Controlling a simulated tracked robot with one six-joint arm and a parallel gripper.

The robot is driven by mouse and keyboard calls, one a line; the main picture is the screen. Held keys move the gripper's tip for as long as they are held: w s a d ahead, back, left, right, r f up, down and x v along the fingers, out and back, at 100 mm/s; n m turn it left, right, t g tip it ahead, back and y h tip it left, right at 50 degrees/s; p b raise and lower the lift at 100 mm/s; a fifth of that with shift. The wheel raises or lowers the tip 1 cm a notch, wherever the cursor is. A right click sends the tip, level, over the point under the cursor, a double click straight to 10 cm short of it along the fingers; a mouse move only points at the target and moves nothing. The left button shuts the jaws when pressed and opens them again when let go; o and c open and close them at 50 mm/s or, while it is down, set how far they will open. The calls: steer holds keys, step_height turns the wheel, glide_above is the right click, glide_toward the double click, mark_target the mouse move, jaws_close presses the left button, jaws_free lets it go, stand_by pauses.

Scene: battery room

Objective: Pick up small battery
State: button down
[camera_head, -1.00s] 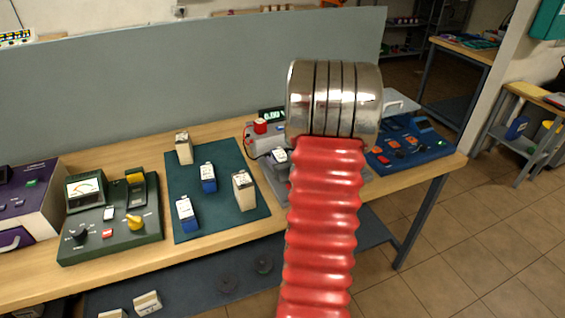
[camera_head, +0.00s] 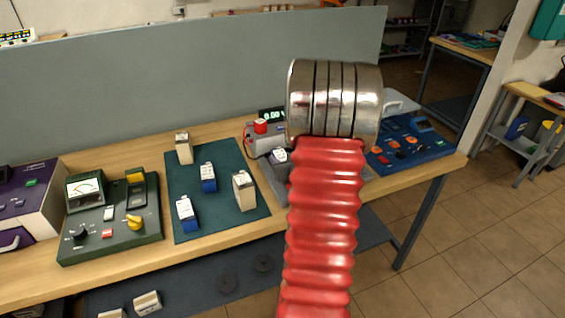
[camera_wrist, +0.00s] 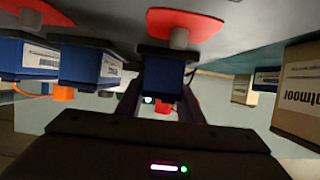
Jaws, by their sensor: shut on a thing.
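In the wrist view, my gripper (camera_wrist: 160,100) is shut on a small blue battery (camera_wrist: 163,78) with a dark cap, which sits between its two fingers. The lower part of that battery is partly hidden by the gripper. In the head view my gripper is hidden behind my arm. On the green mat in the head view stand two blue batteries, one near the front (camera_head: 187,214) and one further back (camera_head: 208,178), and two beige ones (camera_head: 243,192) (camera_head: 184,148). Another small light-topped item (camera_head: 278,157) shows just left of my arm.
A grey tester with a red knob (camera_head: 260,127) stands behind the mat's right side. A green meter box (camera_head: 110,225) is left of the mat (camera_head: 222,222), and a blue panel (camera_head: 420,150) is at the right. In the wrist view, more blue (camera_wrist: 92,67) and beige (camera_wrist: 300,95) batteries flank the gripper.

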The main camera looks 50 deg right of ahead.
mark_target(282, 156)
steer(key=shift+r, duration=0.15)
step_height(282, 156, up, 10)
steer(key=shift+f, duration=0.1)
stand_by(0.7)
stand_by(0.5)
